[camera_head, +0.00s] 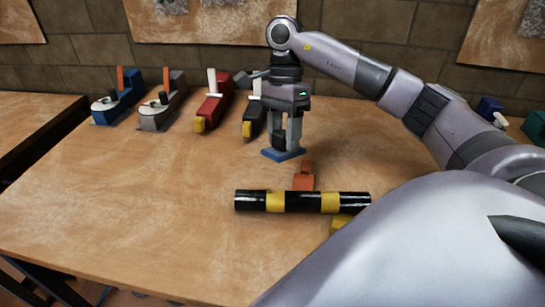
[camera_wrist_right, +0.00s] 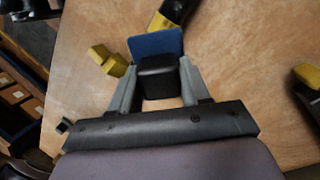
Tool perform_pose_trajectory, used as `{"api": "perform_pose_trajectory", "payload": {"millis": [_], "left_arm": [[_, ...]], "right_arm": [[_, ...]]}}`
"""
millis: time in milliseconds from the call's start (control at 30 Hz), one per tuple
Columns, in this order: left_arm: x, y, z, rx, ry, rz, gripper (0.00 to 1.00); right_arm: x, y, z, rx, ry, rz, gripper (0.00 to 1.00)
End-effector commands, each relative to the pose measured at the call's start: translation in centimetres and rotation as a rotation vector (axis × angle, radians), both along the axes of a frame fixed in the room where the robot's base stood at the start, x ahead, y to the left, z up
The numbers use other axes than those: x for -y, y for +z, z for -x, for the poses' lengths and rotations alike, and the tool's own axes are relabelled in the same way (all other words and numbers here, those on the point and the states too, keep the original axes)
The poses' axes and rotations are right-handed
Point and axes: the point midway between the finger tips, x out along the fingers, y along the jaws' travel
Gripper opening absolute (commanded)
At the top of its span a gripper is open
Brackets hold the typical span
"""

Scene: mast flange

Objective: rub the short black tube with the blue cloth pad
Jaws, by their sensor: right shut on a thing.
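The short black tube (camera_head: 279,201) has yellow bands and lies crosswise at the front middle of the table in the head view. An orange block (camera_head: 303,180) shows behind it and a yellow block (camera_head: 341,225) in front of its right part. My right gripper (camera_head: 287,143) points down behind the tube, shut on the black handle of the blue cloth pad (camera_head: 283,154). The pad is apart from the tube; I cannot tell whether it touches the table. The right wrist view shows the pad (camera_wrist_right: 155,43) beyond the handle between the fingers (camera_wrist_right: 158,82). My left gripper is out of view.
Blue (camera_head: 118,98) and grey (camera_head: 161,103) hand planes, a red tool (camera_head: 214,103) and a black tool (camera_head: 252,120) with yellow ends stand along the table's back. The table's (camera_head: 130,200) left and front left are clear. My right arm hides the right side.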

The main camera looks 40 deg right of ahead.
Motion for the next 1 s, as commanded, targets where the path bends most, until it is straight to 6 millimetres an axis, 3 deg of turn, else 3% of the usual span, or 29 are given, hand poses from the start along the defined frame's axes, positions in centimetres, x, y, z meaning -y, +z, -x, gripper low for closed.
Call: {"api": "perform_pose_trajectory", "payload": {"millis": [367,600,1000], "left_arm": [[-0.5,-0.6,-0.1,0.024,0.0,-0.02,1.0],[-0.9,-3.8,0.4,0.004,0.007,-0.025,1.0],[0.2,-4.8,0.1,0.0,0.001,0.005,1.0]], "right_arm": [[0.0,-0.1,0.0,0.0,-0.001,0.0,0.22],[-0.6,-3.2,0.7,-0.002,-0.001,0.0,0.22],[-1.4,-6.5,1.5,-0.001,0.001,-0.002,0.22]]}}
